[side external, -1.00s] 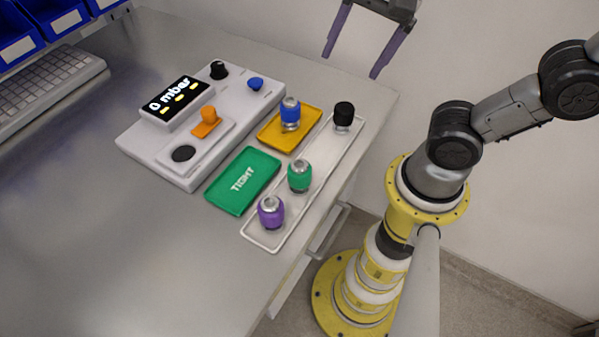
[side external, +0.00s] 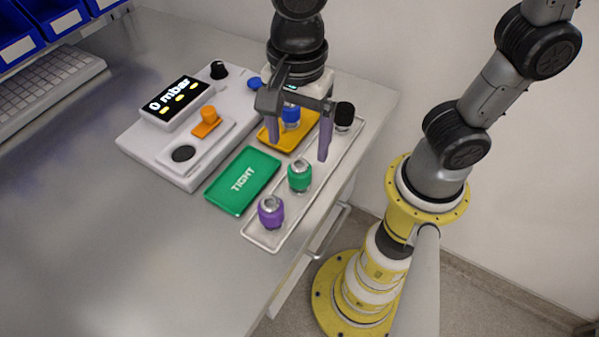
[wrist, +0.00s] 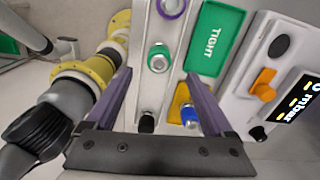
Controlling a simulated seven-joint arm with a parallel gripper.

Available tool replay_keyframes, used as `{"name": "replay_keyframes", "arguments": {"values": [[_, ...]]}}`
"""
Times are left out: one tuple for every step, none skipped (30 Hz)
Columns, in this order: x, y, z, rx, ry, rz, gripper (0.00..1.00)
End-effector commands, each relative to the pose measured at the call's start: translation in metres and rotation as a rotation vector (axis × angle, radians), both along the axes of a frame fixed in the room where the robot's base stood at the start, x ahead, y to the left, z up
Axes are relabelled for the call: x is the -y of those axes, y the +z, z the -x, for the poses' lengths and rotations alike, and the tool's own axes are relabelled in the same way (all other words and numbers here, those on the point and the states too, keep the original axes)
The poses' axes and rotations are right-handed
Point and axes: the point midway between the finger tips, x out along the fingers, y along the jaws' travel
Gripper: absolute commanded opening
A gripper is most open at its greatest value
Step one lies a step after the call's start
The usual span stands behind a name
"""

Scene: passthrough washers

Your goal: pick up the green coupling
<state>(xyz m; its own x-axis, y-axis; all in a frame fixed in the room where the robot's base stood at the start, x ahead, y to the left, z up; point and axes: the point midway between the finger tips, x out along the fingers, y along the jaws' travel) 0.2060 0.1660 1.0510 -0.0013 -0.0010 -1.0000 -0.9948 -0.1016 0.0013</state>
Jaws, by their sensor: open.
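The green coupling (side external: 299,175) stands upright in the middle of the long pale tray (side external: 263,241), a silver ring at its top. In the wrist view the green coupling (wrist: 158,58) lies ahead of and between the fingers. My gripper (side external: 299,150) is open and empty, its two purple fingers pointing down above the tray and the yellow mat, behind and above the green coupling. My gripper (wrist: 160,92) also shows in the wrist view with fingers wide apart. It does not touch the coupling.
On the tray, a purple coupling (side external: 271,212) stands in front and a black one (side external: 344,114) at the back. A blue coupling (side external: 291,117) stands on the yellow mat (side external: 270,134). The green TIGHT mat (side external: 242,181) and white gauge unit (side external: 190,177) lie left.

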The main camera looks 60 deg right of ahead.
Motion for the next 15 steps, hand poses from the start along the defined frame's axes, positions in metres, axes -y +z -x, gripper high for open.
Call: {"name": "replay_keyframes", "arguments": {"values": [[0.001, -0.009, 0.0, -0.003, 0.0, 0.002, 0.87], [0.0, -0.013, 0.0, -0.002, 0.0, 0.001, 0.87], [0.0, -0.018, 0.0, -0.003, 0.0, 0.002, 0.87], [0.0, -0.021, 0.0, -0.002, 0.0, 0.001, 0.87], [0.0, -0.024, 0.0, -0.002, 0.0, 0.001, 0.87], [0.0, -0.026, 0.0, 0.0, 0.0, 0.0, 0.87], [0.0, -0.027, 0.0, 0.0, 0.0, 0.0, 0.87], [0.0, -0.029, 0.0, 0.0, 0.0, 0.0, 0.87], [0.0, -0.031, 0.0, 0.0, 0.0, 0.0, 0.87], [0.001, -0.033, 0.0, -0.001, -0.001, 0.001, 0.87], [0.001, -0.036, 0.0, -0.002, -0.001, 0.001, 0.87], [0.002, -0.041, 0.001, -0.003, -0.001, 0.002, 0.87], [0.002, -0.045, 0.001, -0.003, -0.001, 0.002, 0.87], [0.002, -0.05, 0.001, -0.003, -0.001, 0.002, 0.87], [0.003, -0.056, 0.002, -0.003, -0.001, 0.002, 0.87]]}}
